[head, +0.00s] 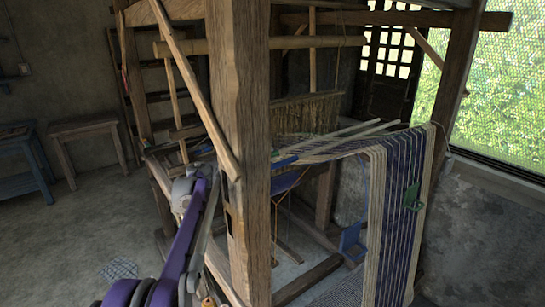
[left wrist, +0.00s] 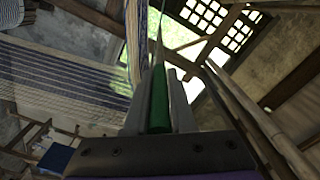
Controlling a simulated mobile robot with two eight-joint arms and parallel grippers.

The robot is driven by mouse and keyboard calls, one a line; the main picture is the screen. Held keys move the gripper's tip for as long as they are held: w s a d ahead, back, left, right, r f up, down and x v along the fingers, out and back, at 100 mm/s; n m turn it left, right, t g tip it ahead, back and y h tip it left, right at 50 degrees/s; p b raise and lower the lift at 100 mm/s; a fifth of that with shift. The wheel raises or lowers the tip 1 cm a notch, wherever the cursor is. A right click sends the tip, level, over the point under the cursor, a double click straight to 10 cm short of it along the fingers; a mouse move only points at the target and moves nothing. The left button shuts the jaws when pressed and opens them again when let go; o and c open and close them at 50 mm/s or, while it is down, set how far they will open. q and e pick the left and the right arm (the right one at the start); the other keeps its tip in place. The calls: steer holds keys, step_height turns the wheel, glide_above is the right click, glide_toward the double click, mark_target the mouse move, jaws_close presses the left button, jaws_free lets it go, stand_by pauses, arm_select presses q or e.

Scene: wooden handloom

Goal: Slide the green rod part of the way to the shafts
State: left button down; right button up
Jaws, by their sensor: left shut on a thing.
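The green rod (left wrist: 158,100) shows in the left wrist view, lying lengthwise between the two grey fingers of my left gripper (left wrist: 160,78), which is shut on it. In the head view my left arm reaches up to the thick front post, which hides the fingers and the rod. The shafts (head: 308,113) look like a brownish band of heddles inside the loom, beyond the post. Striped threads (head: 345,148) run from there to the right and hang down over the near beam. My right gripper is not in view.
The thick wooden post (head: 240,130) and a slanting brace (head: 190,80) stand close to my left arm. A green piece (head: 411,197) hangs on the striped warp. Pale sticks (head: 350,133) lie across the threads. A wooden stool (head: 85,130) and blue table (head: 25,160) stand left; floor there is open.

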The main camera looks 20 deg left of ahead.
arm_select(q)
steer(key=w+a+f+p, duration=0.2)
steer(key=w+a, duration=0.3)
steer(key=a, duration=0.3)
steer(key=shift+a+f, duration=0.35)
steer(key=shift+f, duration=0.1)
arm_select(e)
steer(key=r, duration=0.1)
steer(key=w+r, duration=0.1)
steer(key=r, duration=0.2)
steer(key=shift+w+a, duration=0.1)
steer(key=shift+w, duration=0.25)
arm_select(q)
steer(key=shift+d, duration=0.1)
steer(key=c, duration=0.8)
jaws_free()
steer(key=shift+o, duration=0.2)
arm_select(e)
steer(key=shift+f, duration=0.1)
